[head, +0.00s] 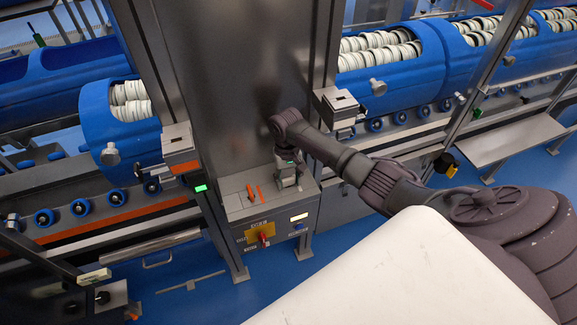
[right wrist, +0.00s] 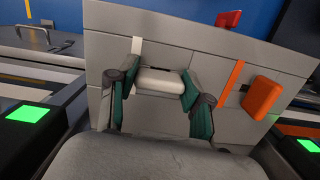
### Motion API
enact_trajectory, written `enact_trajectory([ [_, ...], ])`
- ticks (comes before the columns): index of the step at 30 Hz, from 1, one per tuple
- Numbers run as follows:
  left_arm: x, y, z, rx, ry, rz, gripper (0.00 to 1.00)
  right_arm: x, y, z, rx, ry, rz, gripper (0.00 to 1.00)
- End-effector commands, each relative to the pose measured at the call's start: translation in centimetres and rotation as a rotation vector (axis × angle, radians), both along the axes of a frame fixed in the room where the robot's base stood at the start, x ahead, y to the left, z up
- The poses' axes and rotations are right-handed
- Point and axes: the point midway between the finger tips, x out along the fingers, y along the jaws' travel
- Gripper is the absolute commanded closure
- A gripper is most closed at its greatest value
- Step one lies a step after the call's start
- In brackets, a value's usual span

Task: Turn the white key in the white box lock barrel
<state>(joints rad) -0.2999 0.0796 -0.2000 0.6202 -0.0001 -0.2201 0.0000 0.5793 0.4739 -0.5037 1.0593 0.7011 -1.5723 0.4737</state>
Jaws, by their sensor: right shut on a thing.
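The white key (right wrist: 160,82) shows in the right wrist view as a pale rounded block at the grey panel top. My right gripper (right wrist: 160,90) is shut on it, with one green-padded finger on each side. In the head view my right gripper (head: 287,178) points down onto the top of the control box (head: 240,204) and hides the key. The white lock barrel is hidden under the key and fingers, so I cannot see how the key sits in it. My left gripper is not in view.
An orange key (right wrist: 262,97) stands on the panel to the right in the wrist view, beside an orange stripe (right wrist: 231,80). The box front has a red switch (head: 264,239). A tall metal column (head: 245,80) rises behind. Blue tubs (head: 390,65) flank it.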

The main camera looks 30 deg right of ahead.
Motion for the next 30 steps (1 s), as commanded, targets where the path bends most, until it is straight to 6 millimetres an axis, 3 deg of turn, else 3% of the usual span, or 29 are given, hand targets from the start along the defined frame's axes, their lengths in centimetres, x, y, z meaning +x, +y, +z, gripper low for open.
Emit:
enact_trajectory([
  [1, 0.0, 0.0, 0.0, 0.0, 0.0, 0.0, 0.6, 0.0, 0.0, 0.0, 0.0, 0.0, 0.0, 0.45],
  [6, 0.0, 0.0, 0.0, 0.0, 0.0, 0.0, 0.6, 0.0, 0.0, 0.0, 0.001, 0.0, 0.0, 0.21],
  [17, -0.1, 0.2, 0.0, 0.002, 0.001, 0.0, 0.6, 0.1, 0.0, 0.4, 0.001, -0.001, 0.0, 0.21],
  [20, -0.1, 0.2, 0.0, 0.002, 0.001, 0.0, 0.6, 0.3, 0.0, 1.6, 0.001, -0.004, 0.001, 0.21],
  [30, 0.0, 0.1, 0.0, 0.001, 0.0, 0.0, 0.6, 1.2, -0.3, 8.7, 0.0, -0.005, 0.001, 0.21],
])
